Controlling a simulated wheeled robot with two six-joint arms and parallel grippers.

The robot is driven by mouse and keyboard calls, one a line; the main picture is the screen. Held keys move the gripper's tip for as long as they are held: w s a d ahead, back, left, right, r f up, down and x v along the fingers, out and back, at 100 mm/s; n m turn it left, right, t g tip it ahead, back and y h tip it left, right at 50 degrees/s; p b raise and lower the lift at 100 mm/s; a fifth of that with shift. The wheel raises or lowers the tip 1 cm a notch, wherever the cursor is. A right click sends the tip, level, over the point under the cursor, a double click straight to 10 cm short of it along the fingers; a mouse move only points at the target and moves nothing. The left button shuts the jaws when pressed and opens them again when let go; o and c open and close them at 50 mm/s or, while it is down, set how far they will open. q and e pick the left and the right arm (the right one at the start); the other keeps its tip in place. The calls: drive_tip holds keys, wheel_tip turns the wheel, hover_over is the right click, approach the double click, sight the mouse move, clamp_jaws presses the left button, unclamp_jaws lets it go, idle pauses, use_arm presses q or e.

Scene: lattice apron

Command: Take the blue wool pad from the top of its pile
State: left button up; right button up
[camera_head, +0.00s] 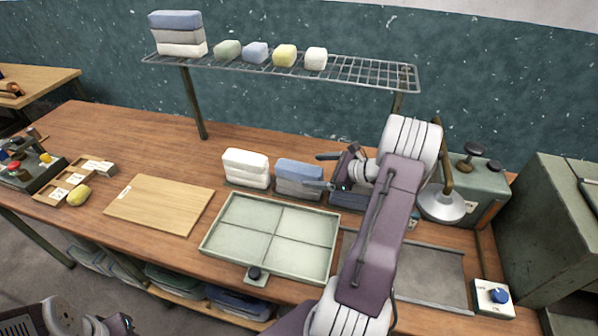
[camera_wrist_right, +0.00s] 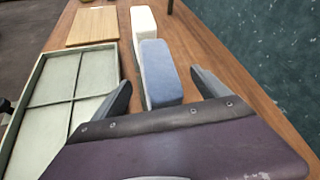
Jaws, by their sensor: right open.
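In the right wrist view the blue pad (camera_wrist_right: 160,72) shows between the two open fingers (camera_wrist_right: 163,88), with gaps on both sides. Part of my left arm shows at the bottom left; its gripper (camera_head: 120,324) is cut off, so its jaws cannot be judged.
A white pile (camera_head: 246,167) stands just left of the blue one. A dark blue pile (camera_head: 347,199) is partly hidden by my right arm. The divided green tray (camera_head: 270,236) lies in front. A wire rack (camera_head: 340,69) with pads stands above; a wooden board (camera_head: 160,204) lies left.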

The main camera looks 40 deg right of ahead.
sight(305, 171)
drive_tip(key=x, duration=0.2)
drive_tip(key=p+x, duration=0.1)
drive_tip(key=x, duration=0.2)
drive_tip(key=shift+w+a, duration=0.25)
drive_tip(key=shift+a, duration=0.1)
drive_tip(key=shift+s, duration=0.1)
drive_tip(key=c, duration=1.4)
wheel_tip(305, 171, up, 10)
drive_tip(key=shift+r, duration=0.1)
drive_tip(key=shift+c, duration=0.3)
